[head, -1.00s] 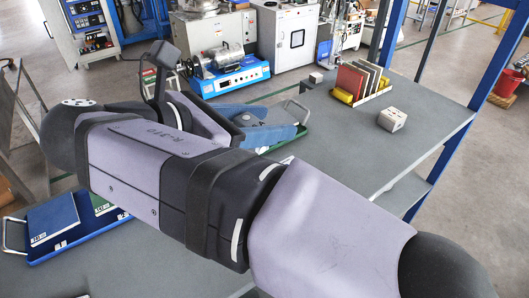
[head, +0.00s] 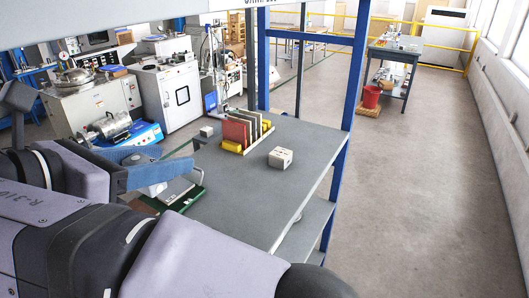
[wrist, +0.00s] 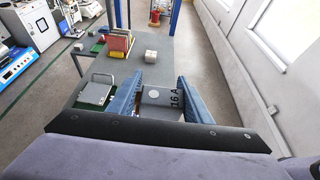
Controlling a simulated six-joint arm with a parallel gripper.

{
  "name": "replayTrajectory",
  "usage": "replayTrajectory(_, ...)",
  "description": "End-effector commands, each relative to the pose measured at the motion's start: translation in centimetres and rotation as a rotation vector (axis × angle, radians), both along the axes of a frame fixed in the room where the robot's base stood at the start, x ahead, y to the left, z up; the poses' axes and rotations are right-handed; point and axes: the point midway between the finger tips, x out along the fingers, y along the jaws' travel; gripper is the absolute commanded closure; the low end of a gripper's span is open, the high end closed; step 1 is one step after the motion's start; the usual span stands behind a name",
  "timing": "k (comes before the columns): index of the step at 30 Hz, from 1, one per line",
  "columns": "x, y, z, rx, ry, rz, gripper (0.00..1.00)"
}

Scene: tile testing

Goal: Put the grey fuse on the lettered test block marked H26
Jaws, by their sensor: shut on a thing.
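In the wrist view my gripper (wrist: 158,88) has its two blue fingers on either side of a grey fuse (wrist: 158,98) marked "16 A", and is shut on it. In the head view the gripper (head: 150,158) is at the left, near the table's left side. A pale block (head: 281,157) with dark marks stands on the table to the right of the gripper; its lettering is too small to read. It also shows in the wrist view (wrist: 151,56), beyond the fingers. A smaller pale block (head: 207,131) stands further back. I cannot tell which is H26.
A rack of upright red and brown plates (head: 236,132) with yellow ends stands between the two blocks. A green-based tray with a handle (head: 187,199) lies at the table's near left. The grey table (head: 240,190) is clear in front of the larger block. A blue post (head: 345,125) rises at its right.

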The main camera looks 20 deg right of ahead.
Motion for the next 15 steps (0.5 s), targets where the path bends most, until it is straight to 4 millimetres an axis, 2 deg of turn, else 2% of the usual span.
replayTrajectory(3,2.0,-2.6,0.4,-0.003,0.002,-0.097,0.78)
replayTrajectory(8,5.2,-7.1,-0.1,-0.004,0.003,-0.260,0.78)
replayTrajectory(15,9.3,-15.6,-1.7,-0.004,0.003,-0.526,0.78)
